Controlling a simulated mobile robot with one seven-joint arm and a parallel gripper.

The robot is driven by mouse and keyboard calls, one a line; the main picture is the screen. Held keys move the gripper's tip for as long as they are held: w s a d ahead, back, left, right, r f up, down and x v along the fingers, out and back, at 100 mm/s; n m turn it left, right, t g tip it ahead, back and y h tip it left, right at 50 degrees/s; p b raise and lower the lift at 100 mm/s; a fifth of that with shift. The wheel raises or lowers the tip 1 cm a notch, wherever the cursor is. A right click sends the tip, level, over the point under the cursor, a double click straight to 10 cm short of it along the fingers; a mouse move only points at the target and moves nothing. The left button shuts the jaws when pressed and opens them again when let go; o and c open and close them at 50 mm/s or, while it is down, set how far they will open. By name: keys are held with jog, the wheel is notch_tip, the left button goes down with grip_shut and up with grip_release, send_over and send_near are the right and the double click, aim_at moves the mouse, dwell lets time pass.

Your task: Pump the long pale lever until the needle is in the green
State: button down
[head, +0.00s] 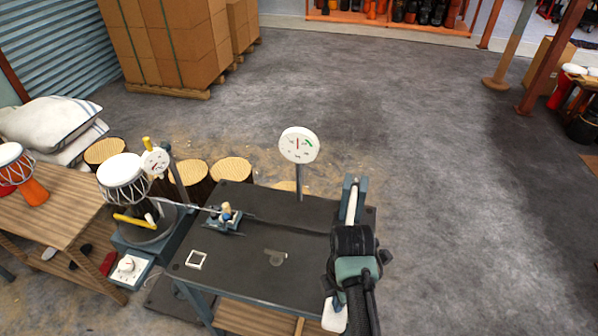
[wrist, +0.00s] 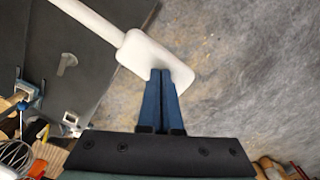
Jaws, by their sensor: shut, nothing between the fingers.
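The long pale lever (head: 351,205) starts at a blue-grey bracket at the table's right edge. It runs toward the front under my arm, which hides its middle; its broad white end paddle (head: 334,316) shows below. In the wrist view the paddle (wrist: 150,55) lies under the tips of my gripper (wrist: 165,72). The blue fingers are together with nothing between them; whether they touch the paddle I cannot tell. The round white gauge (head: 298,145) stands on a post at the table's back. Its green band is at the upper right; the needle looks near upright, left of the green.
The dark table (head: 262,228) carries a small blue clamp (head: 226,216) and a white square frame (head: 196,260). A goblet drum (head: 122,180) with a smaller dial (head: 155,161) stands at left, beside log stools. The floor at right is clear.

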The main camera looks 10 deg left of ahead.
notch_tip(320, 180, down, 17)
jog(key=b, duration=1.3)
jog(key=r+p, duration=1.8)
jog(key=p, duration=0.1)
jog(key=shift+s+r, duration=0.2)
jog(key=shift+r, duration=0.15)
jog(key=shift+f, duration=0.1)
